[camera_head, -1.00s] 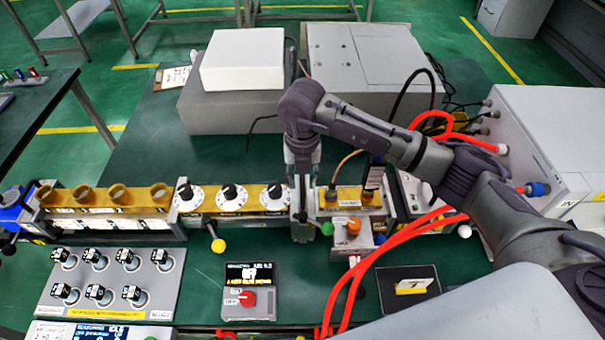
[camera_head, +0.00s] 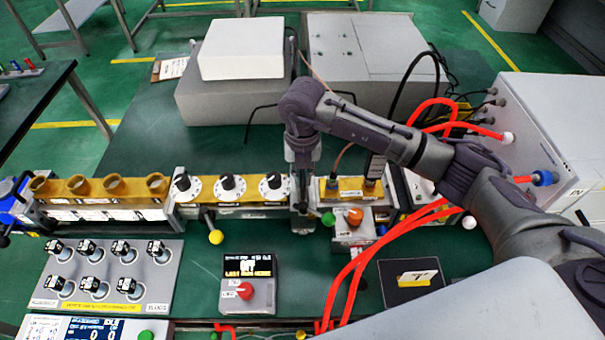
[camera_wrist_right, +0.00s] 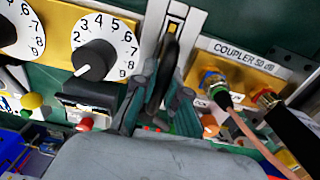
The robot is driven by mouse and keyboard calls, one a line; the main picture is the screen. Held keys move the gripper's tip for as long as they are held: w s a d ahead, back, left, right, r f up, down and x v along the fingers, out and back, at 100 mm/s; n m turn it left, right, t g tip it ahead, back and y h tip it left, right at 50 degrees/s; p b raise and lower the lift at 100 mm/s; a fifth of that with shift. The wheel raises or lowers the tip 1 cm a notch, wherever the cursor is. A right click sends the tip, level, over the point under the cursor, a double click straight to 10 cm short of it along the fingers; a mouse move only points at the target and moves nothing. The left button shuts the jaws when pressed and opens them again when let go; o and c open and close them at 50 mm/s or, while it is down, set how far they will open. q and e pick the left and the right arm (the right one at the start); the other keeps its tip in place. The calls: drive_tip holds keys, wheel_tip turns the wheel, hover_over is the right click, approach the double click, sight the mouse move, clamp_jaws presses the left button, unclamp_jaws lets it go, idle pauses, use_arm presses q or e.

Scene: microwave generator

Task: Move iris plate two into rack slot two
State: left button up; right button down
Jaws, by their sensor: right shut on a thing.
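My right gripper (camera_head: 302,197) points down into the waveguide line, between the row of dial units and the coupler. In the right wrist view my gripper (camera_wrist_right: 162,95) is shut on a dark, thin, curved piece (camera_wrist_right: 165,72), seen nearly edge-on. It stands before a pale upright flange with a slot (camera_wrist_right: 183,25). I cannot read a number on the piece, so I cannot tell whether it is iris plate two. Its lower end is hidden by the fingers. My left gripper is not in view.
White numbered dials (camera_head: 227,187) are left of my gripper; the coupler (camera_head: 350,188) with cables is right. A grey panel of several capped parts (camera_head: 108,273), a small display box (camera_head: 248,280), a black pad (camera_head: 409,282) and red hoses (camera_head: 350,265) lie in front.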

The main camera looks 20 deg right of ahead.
drive_tip(key=shift+r, duration=0.25)
idle(0.7)
wheel_tip(320, 180, up, 11)
drive_tip(key=p, duration=0.7)
idle(1.3)
drive_tip(key=shift+r, duration=0.15)
